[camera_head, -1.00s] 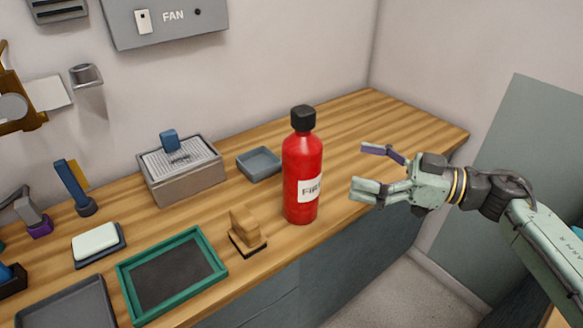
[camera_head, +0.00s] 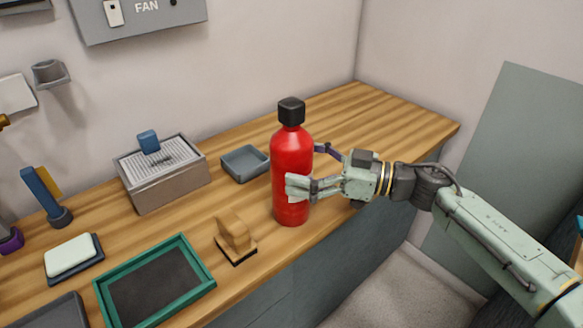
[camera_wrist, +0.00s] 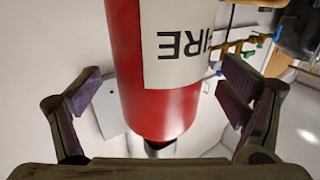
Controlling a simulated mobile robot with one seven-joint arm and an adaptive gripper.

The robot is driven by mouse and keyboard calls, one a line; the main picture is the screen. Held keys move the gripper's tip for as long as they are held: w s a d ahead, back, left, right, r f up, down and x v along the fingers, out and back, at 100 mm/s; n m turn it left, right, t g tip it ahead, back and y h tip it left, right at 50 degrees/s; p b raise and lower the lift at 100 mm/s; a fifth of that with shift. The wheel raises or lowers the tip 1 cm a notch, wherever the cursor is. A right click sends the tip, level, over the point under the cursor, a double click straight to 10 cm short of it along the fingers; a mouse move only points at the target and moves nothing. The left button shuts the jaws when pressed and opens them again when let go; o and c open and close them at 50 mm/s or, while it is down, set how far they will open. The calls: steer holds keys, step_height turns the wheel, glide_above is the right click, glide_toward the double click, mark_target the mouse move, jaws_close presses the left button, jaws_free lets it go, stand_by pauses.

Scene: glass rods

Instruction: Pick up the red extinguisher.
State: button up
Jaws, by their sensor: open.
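The red extinguisher (camera_head: 291,155) stands upright on the wooden counter, with a black cap and a white label. In the head view my gripper (camera_head: 310,168) has come in from the right. Its near finger lies in front of the extinguisher's body and covers the label, and its far finger is partly hidden behind the right side. In the wrist view the extinguisher (camera_wrist: 160,95) appears between my two open fingers, with the lettering upside down. A gap shows between each finger pad and the red body. The gripper is open.
A green-framed tray (camera_head: 205,275), a tan stamp-like block (camera_head: 235,236), a small grey tray (camera_head: 232,166) and a grey box (camera_head: 165,187) stand left of the extinguisher. The wooden counter (camera_head: 365,115) is clear behind it to the right.

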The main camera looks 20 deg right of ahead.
steer(key=shift+x, duration=1.2)
steer(key=c, duration=2)
steer(key=shift+r, duration=0.1)
steer(key=shift+c, duration=0.2)
